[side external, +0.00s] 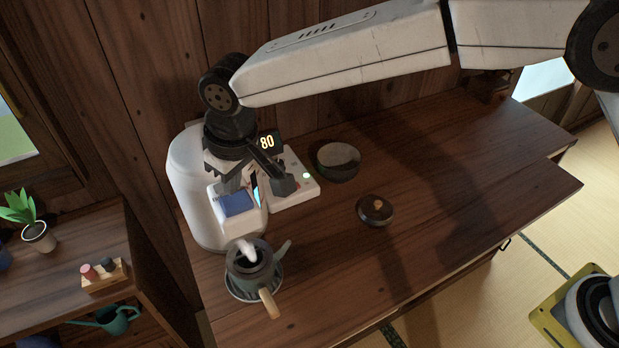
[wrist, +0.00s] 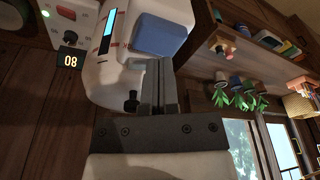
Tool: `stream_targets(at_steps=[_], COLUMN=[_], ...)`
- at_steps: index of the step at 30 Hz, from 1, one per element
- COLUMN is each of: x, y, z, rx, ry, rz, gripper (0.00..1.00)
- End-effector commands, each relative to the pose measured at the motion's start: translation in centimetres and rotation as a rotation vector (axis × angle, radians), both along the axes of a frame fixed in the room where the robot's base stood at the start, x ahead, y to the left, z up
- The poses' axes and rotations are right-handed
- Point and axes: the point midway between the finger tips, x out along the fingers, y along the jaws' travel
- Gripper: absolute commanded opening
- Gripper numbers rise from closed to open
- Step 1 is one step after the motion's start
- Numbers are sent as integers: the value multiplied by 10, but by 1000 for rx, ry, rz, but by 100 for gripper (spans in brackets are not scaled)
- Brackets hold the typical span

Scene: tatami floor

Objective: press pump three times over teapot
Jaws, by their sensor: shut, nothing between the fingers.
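The white pump dispenser (side external: 188,185) stands at the left of the table, with a blue press pad (side external: 236,203) on top. Its white spout (side external: 246,250) is over the open mouth of the grey-green teapot (side external: 238,270), whose wooden handle points to the front. My gripper (side external: 230,186) is shut and empty, pointing down just behind the pad. In the wrist view the closed fingers (wrist: 160,64) reach the near edge of the blue pad (wrist: 160,36); I cannot tell whether they touch it. The inside of the teapot is mostly hidden.
A display reading 80 (side external: 267,142) and a white control panel (side external: 299,176) adjoin the dispenser. A dark bowl (side external: 338,172) and a round dark lid (side external: 375,218) lie to the right. The table's right side is clear. A low shelf (side external: 60,285) with a plant is at left.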

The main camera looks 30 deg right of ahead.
Motion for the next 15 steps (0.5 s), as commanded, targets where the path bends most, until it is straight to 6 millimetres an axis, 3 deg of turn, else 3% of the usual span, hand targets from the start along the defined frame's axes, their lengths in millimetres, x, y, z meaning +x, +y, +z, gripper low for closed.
stream_targets(at_steps=[15], x=[0], y=[0], z=[-6], rx=[0], ry=[0], rz=[0], gripper=[0])
